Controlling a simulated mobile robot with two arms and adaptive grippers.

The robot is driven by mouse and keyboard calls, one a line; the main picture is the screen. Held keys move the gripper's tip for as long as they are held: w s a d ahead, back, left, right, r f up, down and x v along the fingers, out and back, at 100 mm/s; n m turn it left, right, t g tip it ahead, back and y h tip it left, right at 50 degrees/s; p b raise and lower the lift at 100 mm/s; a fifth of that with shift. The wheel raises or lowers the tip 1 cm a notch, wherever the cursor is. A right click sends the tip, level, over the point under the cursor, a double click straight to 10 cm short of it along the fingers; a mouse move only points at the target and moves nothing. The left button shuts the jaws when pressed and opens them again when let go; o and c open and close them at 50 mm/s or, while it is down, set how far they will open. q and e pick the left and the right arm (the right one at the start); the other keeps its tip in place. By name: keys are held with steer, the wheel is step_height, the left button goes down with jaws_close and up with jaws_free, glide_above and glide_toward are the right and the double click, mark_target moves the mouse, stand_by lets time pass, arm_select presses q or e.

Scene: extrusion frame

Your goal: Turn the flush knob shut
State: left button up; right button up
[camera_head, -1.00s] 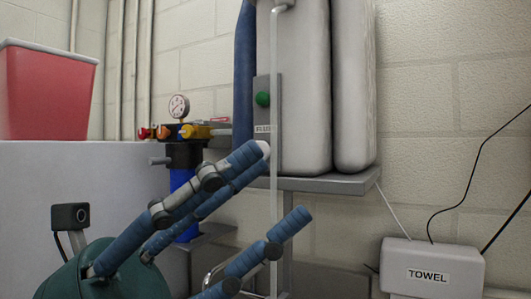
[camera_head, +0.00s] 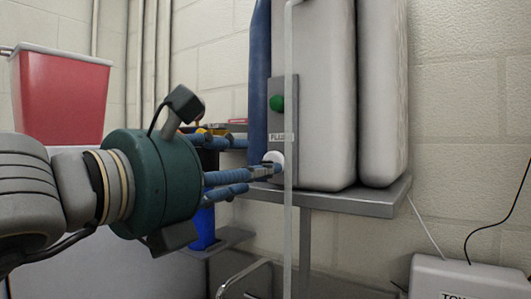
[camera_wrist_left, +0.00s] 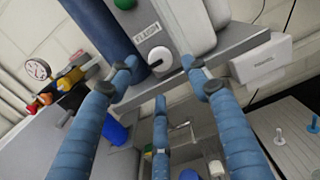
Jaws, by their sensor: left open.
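The flush knob (camera_head: 272,158) is a white round knob on a grey panel, below a small FLUSH label and a green button (camera_head: 277,103). It also shows in the left wrist view (camera_wrist_left: 187,61). My left gripper (camera_head: 256,167) is open, with its blue fingers pointing right at the panel. In the head view one fingertip overlaps the lower part of the knob. In the left wrist view the knob appears beside the right-hand fingertip, inside the spread of the fingers. I cannot tell whether they touch. My right gripper is out of view.
A clear vertical tube (camera_head: 289,220) runs in front of the panel. White tanks (camera_head: 315,90) stand on a grey shelf (camera_head: 355,201). A gauge and coloured valves (camera_wrist_left: 45,78) are left of the panel. A white TOWEL box (camera_head: 460,278) is at lower right.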

mark_target(273, 157)
arm_select(q)
steer(key=p+x, duration=0.2)
steer(key=x, duration=0.3)
steer(key=shift+d, duration=0.1)
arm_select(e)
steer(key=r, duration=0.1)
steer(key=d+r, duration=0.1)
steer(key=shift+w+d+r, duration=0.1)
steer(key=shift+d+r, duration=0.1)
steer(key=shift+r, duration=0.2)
arm_select(q)
steer(key=c, duration=1.1)
steer(key=shift+f, duration=0.1)
steer(key=shift+c, duration=0.2)
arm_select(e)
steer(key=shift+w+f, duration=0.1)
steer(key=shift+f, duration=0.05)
